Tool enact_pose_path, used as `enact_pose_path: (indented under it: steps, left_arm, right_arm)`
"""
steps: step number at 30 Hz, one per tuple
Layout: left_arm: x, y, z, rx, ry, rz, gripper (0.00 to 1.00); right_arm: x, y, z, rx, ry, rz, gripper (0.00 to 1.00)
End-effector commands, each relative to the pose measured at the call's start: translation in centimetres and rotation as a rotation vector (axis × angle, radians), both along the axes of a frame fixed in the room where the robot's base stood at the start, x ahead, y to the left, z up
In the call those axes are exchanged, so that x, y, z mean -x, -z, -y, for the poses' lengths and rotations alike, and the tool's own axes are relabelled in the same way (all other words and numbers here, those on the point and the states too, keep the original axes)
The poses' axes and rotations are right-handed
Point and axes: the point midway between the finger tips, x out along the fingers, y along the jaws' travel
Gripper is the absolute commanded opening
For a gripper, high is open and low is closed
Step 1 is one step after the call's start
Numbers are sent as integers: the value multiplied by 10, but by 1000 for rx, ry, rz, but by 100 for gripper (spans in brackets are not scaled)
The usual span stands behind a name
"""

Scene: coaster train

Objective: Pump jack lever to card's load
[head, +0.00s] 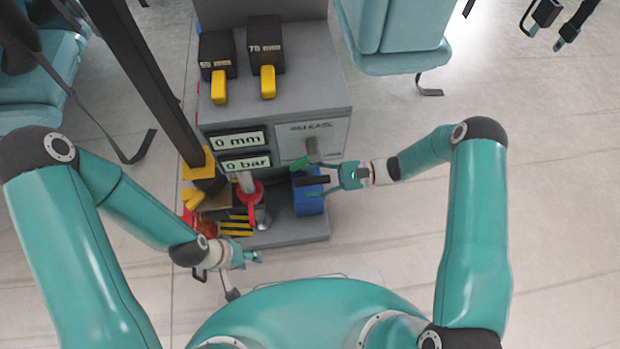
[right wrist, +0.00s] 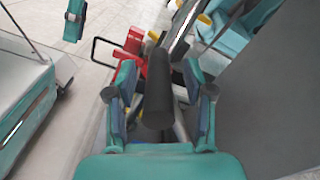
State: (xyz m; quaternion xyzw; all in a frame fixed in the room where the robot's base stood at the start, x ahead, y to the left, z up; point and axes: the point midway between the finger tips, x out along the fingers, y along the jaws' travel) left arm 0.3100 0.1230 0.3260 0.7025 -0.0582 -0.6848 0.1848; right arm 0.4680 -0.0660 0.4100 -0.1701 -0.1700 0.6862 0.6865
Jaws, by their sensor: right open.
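The black jack lever (head: 313,181) sticks out above a blue pump block (head: 310,204) on the grey console's lower shelf. My right gripper (head: 318,178) is open at the lever. In the right wrist view the black lever bar (right wrist: 157,90) lies between the spread fingers of the gripper (right wrist: 162,88), with gaps on both sides. The displays read "0 mm" (head: 235,141) and "0 bar" (head: 246,163). A red jack-like part (head: 250,192) with a pale top stands left of the pump. My left gripper (head: 252,258) is low, in front of the shelf; its fingers are too small to judge. I cannot make out a card.
The console (head: 330,88) carries two black blocks with yellow handles (head: 268,82) on top and a RELEASE panel (head: 313,140) with a grey knob. A dark post (head: 150,85) slants down at the left. Teal seats (head: 400,40) stand behind. The floor at right is clear.

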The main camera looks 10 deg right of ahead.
Motion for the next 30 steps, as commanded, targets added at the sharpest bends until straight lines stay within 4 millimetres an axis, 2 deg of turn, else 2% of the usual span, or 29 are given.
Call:
enact_pose_path:
  steps: [12,16,21,30]
  left_arm:
    - [0,0,0,0,0,0,40]
    - [0,0,0,0,0,0,40]
    - [0,0,0,0,0,0,40]
    - [0,1,0,0,0,-1,40]
  right_arm:
    - [-1,1,78,3,7,2,52]
    - [-1,1,98,3,7,1,52]
    - [-1,1,111,2,5,0,52]
    - [-1,1,113,2,3,-1,51]
